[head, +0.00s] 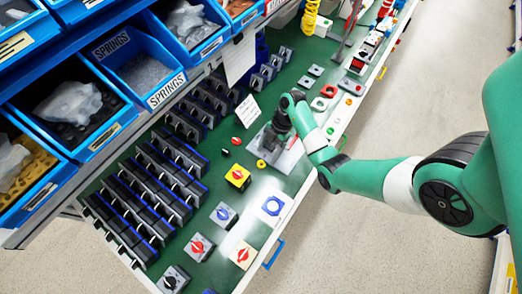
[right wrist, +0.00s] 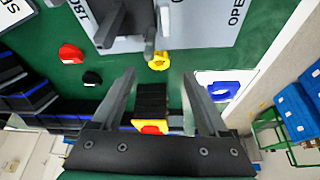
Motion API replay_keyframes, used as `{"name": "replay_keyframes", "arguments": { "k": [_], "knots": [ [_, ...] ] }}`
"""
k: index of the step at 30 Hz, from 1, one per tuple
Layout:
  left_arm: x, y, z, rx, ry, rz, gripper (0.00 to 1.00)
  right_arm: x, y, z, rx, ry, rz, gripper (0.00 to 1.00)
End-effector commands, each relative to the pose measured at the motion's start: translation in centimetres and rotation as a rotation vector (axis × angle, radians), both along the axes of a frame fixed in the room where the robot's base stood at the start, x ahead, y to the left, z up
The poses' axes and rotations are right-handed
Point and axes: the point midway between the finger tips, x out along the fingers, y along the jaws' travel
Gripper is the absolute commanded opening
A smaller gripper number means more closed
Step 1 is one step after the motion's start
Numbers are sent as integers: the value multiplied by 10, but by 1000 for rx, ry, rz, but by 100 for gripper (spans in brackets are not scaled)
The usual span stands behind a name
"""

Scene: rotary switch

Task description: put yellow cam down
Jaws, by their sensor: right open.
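The yellow cam (head: 261,163) is a small yellow piece on the green bench top, at the front edge of the grey fixture plate (head: 291,158). In the right wrist view the yellow cam (right wrist: 159,61) lies just beyond my fingertips, roughly centred between them and touching neither. My right gripper (right wrist: 160,76) is open, with nothing visible held between its fingers. In the head view my right gripper (head: 277,132) is over the fixture, partly hidden by its own wrist. My left gripper is not in view.
A red cam (head: 236,141) and a black cam (head: 225,152) lie left of the fixture. A yellow switch box with a red knob (head: 238,177) and a white plate with a blue ring (head: 273,206) stand nearby. Blue bins (head: 145,62) line the upper left.

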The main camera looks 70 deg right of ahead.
Motion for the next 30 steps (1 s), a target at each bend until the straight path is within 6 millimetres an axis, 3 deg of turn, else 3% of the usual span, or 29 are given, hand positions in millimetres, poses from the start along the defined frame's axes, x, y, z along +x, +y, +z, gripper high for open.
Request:
{"name": "replay_keyframes", "arguments": {
  "k": [5, 12, 20, 30],
  "knots": [
    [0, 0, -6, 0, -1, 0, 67, 2, 3, -9, 0, 0, 0, 77],
    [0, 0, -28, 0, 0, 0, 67, 11, 18, -45, 0, 0, 1, 77],
    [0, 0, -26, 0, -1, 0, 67, 12, 19, -46, -1, 0, 0, 76],
    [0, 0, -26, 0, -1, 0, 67, 12, 19, -46, -1, 0, 0, 14]
  ]
}}
